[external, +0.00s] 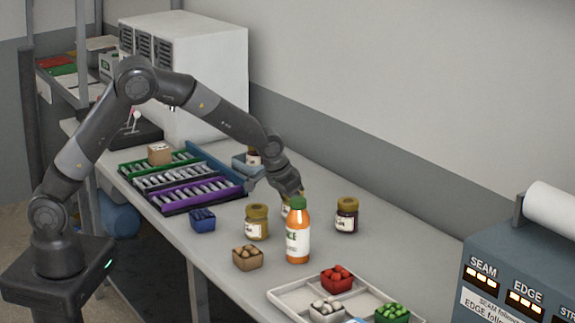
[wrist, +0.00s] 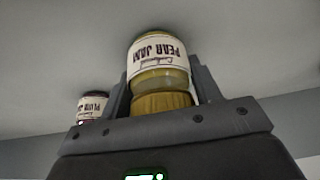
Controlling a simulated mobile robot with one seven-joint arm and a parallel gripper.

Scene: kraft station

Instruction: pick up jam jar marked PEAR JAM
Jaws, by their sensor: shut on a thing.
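The jam jar marked PEAR JAM (wrist: 158,52) stands between the two fingers of my gripper (wrist: 161,88) in the wrist view, its label upside down and its lid end toward the palm. My gripper is shut on it. In the external view my gripper (external: 290,194) points down over the worktop behind the orange juice bottle (external: 298,235). The held jar (external: 285,209) is mostly hidden there by the bottle and the fingers. I cannot tell whether its base touches the worktop.
A dark jar (external: 347,215) stands right of my gripper; a jar marked PLUM JAM (wrist: 92,108) shows in the wrist view. A yellowish jar (external: 257,222), a brown box (external: 248,258) and a blue box (external: 203,220) stand left. A divided tray (external: 285,295) lies in front.

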